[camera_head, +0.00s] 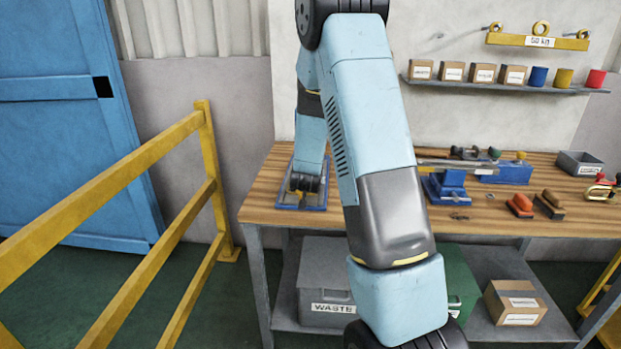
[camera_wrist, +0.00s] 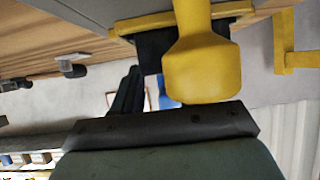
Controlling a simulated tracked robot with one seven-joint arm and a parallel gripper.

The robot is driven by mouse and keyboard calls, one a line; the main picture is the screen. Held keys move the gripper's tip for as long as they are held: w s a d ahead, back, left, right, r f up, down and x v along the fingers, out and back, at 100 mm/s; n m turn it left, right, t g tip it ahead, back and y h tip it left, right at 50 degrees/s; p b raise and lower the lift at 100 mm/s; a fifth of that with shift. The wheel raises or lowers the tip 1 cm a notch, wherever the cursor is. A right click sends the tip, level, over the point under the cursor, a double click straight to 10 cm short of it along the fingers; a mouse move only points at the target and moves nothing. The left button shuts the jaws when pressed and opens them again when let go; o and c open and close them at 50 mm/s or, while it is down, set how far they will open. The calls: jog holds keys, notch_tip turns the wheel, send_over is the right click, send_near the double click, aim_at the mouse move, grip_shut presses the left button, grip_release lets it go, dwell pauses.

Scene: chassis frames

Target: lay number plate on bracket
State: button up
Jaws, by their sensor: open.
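In the head view, a blue tray (camera_head: 317,207) lies at the left end of the wooden bench. My arm folds over and its dark end (camera_head: 305,183) is low over the tray, hiding part of it. My gripper's fingers cannot be made out there. In the wrist view, my gripper's dark body (camera_wrist: 160,126) crosses the picture, with a rounded yellow part (camera_wrist: 206,65) close in front of it; I cannot tell what that part is. My gripper is open. I cannot clearly identify the number plate or the bracket; my arm hides the middle of the bench.
Blue fixtures (camera_head: 446,186) with a grey bar across stand on the bench right of my arm. Orange-handled tools (camera_head: 520,203) and a grey bin (camera_head: 580,163) lie farther right. A shelf (camera_head: 500,86) with boxes hangs above. A yellow railing (camera_head: 160,150) stands at left.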

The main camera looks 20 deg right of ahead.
jog(key=shift+r, duration=0.1)
jog(key=s+a+r+n+g+y, duration=0.1)
jog(key=s+a+r+n+y, duration=0.15)
jog(key=s+a+r, duration=0.6)
jog(key=s+a+r+n+g+y, duration=0.1)
jog(key=s+a+r+y, duration=0.3)
jog(key=s+r, duration=0.7)
jog(key=s+r+n+g, duration=0.1)
jog(key=s+r, duration=0.1)
jog(key=s, duration=0.8)
jog(key=s+r+g+h, duration=0.1)
jog(key=s+r+g, duration=0.1)
jog(key=s, duration=0.9)
jog(key=shift+s+a+r+n, duration=0.2)
jog(key=shift+a+r+n, duration=0.15)
jog(key=shift+a+r, duration=0.1)
jog(key=shift+c, duration=0.4)
